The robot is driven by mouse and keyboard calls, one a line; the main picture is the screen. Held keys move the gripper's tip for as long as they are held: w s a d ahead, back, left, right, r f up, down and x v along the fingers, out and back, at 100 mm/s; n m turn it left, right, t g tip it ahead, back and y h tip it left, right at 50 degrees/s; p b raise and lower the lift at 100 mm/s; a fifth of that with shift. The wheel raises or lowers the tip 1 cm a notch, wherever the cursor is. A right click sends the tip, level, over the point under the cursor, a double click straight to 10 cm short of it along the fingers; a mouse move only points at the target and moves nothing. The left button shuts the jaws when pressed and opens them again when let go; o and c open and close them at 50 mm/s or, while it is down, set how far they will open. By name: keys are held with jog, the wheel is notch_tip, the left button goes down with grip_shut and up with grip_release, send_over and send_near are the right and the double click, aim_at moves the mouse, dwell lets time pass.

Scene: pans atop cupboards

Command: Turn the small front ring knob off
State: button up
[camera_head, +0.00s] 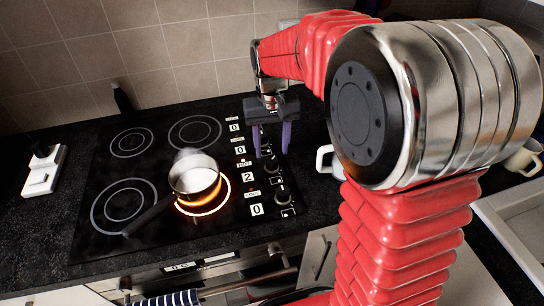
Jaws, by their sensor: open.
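The black glass hob (100,215) has several rings. The front right ring (213,207) glows orange under a small steel pan (194,177). A column of displays runs down the hob's right side. The third display from the back (247,178) reads 2 and the others read 0. A black knob (271,164) sits to the right of the 2, and another black knob (283,195) sits nearer the front beside a 0. My gripper (272,150) is open, its purple fingers pointing down above the column, close to the knob by the 2. I cannot tell whether they touch it. The rear knobs are hidden.
The pan's black handle (148,217) points to the front left. A white mug (327,160) stands right of the hob, partly behind my arm. A white switch box (42,170) lies at the left. A tiled wall (150,50) stands behind the hob.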

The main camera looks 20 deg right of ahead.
aim_at(272, 159)
jog(key=shift+f, duration=2.25)
jog(key=shift+c, duration=0.6)
jog(key=c, duration=0.9)
